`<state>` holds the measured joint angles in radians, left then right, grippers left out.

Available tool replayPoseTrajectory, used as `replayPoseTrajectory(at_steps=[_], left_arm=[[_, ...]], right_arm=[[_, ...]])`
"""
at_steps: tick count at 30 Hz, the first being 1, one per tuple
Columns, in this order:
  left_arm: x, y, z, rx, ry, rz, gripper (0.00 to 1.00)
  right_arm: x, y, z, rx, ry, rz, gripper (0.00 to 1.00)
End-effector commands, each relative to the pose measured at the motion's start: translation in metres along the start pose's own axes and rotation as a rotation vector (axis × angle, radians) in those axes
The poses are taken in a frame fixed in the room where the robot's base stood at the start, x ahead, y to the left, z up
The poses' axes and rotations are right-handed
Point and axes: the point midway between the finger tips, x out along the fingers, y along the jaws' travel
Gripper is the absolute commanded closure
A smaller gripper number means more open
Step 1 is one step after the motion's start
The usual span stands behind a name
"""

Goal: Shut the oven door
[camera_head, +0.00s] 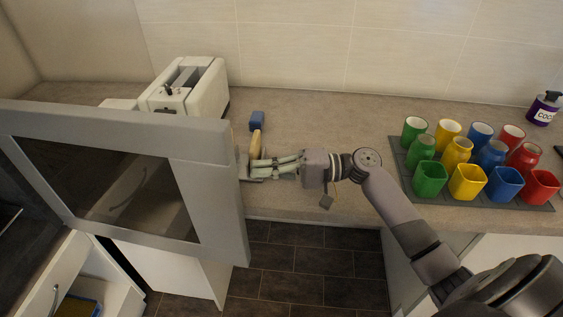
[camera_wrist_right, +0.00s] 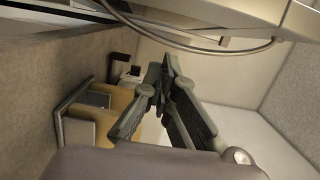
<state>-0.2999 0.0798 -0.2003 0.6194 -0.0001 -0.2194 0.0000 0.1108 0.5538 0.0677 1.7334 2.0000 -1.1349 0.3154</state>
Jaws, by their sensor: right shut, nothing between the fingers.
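A grey-framed door with a dark glass pane, which looks like the oven door (camera_head: 210,185), stands open across the left of the head view. My right gripper (camera_head: 262,170) is at this door's right edge, over the counter. Its fingers are shut and empty; whether they touch the door is unclear. In the right wrist view the fingertips of my gripper (camera_wrist_right: 165,72) meet just below a thin curved metal bar handle (camera_wrist_right: 190,47), apparently without holding it. My left gripper is out of view.
A white toaster (camera_head: 208,95) and a tan and blue item (camera_head: 256,122) stand behind the door and gripper. A grey tray (camera_head: 400,165) of coloured cups is at right, with a purple bottle (camera_head: 543,108) behind. An open white drawer (camera_head: 105,295) is lower left.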

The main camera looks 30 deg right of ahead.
Motion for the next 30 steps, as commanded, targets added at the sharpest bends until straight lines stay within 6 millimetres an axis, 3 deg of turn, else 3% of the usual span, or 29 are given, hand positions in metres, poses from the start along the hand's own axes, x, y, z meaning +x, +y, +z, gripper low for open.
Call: replayPoseTrajectory(at_steps=[4, 12, 30], left_arm=[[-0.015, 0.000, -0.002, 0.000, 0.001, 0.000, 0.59], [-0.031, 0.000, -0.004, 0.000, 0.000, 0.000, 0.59], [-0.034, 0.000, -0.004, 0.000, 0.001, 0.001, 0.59]], right_arm=[[0.032, -0.005, 0.001, -0.001, -0.002, -0.003, 1.00], [0.038, -0.001, 0.035, 0.001, -0.001, 0.000, 1.00], [0.045, 0.000, 0.043, -0.001, 0.003, 0.000, 1.00]])
